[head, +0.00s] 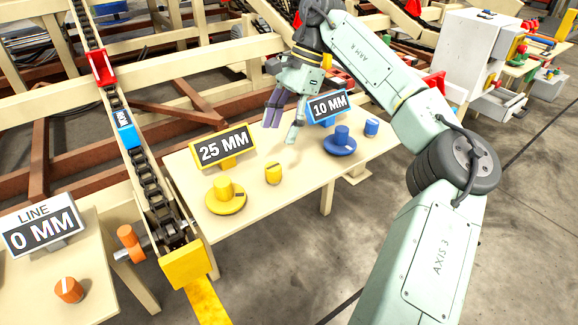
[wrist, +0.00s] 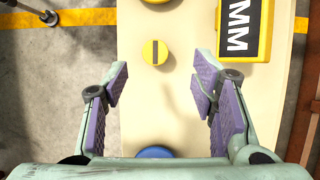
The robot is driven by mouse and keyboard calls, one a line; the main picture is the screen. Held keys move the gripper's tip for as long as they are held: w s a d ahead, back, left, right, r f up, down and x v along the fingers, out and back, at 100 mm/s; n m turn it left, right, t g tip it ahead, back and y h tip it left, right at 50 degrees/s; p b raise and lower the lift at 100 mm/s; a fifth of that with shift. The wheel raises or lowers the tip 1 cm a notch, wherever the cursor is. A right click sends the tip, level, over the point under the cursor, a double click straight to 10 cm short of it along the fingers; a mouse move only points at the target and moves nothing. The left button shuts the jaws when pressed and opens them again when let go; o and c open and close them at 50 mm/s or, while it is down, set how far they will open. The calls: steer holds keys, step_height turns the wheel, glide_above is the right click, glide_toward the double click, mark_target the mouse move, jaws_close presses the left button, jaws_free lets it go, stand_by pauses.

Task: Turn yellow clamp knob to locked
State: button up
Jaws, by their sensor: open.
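The yellow clamp knob (head: 273,173) is a small upright cylinder on the cream table, right of the 25 MM sign. In the wrist view the knob (wrist: 155,52) shows from above, with a dark bar across its top running up and down the picture. My gripper (head: 283,124) is open and empty above the table, behind the knob and left of the 10 MM sign. In the wrist view the knob lies beyond the gap between my fingertips (wrist: 160,84), apart from both purple pads.
A yellow disc with a raised post (head: 226,198) stands left of the knob. A blue disc with a post (head: 341,143) and a small blue knob (head: 372,127) stand to the right. The 25 MM sign (head: 224,148) and 10 MM sign (head: 328,107) rise at the table's back.

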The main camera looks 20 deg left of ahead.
mark_target(273, 166)
steer(key=x, duration=0.7)
steer(key=d+b+x, duration=0.1)
steer(key=x, duration=0.2)
steer(key=shift+w+f, duration=0.1)
steer(key=shift+f, duration=0.3)
steer(key=shift+c, duration=0.2)
steer(key=c, duration=1.1)
